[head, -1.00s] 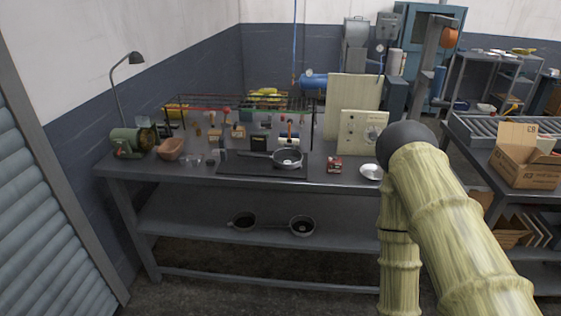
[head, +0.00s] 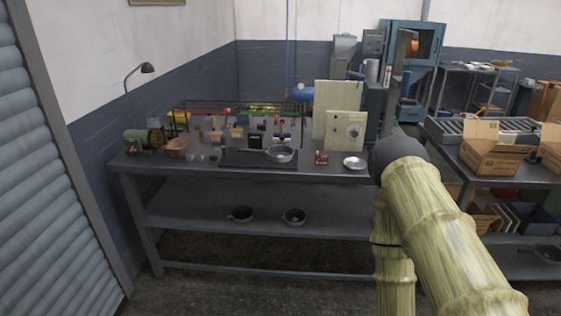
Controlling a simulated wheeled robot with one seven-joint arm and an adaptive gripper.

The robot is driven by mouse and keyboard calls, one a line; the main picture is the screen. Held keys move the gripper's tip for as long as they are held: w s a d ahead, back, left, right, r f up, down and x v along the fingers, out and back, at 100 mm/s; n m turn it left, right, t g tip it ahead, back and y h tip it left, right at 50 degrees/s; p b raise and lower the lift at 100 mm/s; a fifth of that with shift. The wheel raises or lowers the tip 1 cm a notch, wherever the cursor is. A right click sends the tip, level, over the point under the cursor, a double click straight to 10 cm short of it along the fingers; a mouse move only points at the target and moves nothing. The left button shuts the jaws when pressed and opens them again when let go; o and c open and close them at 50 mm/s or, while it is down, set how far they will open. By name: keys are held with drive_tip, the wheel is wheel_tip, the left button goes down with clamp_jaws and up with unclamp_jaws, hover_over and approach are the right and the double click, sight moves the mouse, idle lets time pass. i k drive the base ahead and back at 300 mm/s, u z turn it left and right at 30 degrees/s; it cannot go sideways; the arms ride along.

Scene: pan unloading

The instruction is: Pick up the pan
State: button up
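A grey metal pan (head: 281,155) sits on a dark mat (head: 232,160) on the workbench top, with its handle pointing left. Something small seems to lie in it, too small to tell. Two more dark pans stand on the bench's lower shelf, one at the left (head: 241,214) and one to its right (head: 294,217). My arm, in a pale ribbed cover, fills the lower right. My gripper does not show in the head view.
The workbench (head: 335,175) also bears a white bowl (head: 355,163), a small red item (head: 321,157), a beige panel (head: 345,131), a brown bowl (head: 176,147), a green machine (head: 143,140) and a lamp (head: 139,72). Cardboard boxes (head: 491,150) stand at right. Floor before the bench is clear.

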sight(279, 153)
drive_tip(key=u, duration=0.15)
drive_tip(key=i, duration=1)
drive_tip(key=u, duration=0.2)
